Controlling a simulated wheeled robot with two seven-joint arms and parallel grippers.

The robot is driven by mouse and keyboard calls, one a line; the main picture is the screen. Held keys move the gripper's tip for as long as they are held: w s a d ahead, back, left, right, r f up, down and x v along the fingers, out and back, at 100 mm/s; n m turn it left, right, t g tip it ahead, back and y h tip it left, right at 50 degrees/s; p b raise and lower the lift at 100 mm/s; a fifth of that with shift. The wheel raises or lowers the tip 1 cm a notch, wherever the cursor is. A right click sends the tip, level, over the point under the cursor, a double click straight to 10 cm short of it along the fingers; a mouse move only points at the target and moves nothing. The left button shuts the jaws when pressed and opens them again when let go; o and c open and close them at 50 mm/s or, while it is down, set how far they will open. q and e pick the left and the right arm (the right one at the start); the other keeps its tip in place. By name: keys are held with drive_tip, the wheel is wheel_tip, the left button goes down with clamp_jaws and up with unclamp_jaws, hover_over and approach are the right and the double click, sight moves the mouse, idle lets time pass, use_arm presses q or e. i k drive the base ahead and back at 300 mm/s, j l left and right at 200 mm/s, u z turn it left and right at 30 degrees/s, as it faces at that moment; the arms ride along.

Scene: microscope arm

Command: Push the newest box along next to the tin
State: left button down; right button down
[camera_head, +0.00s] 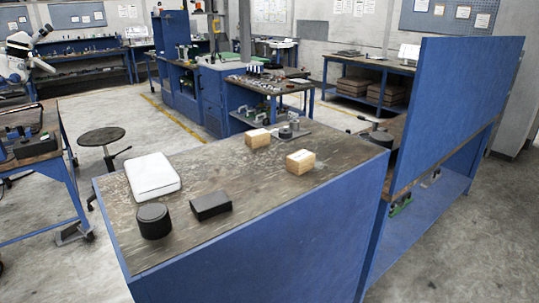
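A dark round tin (154,221) stands upright near the front left corner of the workbench top (235,180). A low black box (211,206) lies to its right, with a small gap between them. Two light brown boxes stand farther back: one on the left (257,138) and one nearer on the right (300,162), apart from each other and from the tin. Nothing visible marks which box is newest. A flat white case (152,176) lies behind the tin. Neither of my grippers is in view.
A small metal device (291,129) sits at the back edge of the bench top, beside the brown boxes. The middle and right front of the top are bare. A tall blue panel (445,110) rises to the right. A round stool (101,138) stands at left.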

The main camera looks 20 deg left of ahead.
sight(302, 161)
drive_tip(key=i+l+u, duration=0.45)
drive_tip(key=l+u, duration=0.15)
drive_tip(key=u, duration=0.15)
drive_tip(key=i+l+u, duration=0.15)
drive_tip(key=l+u, duration=0.2)
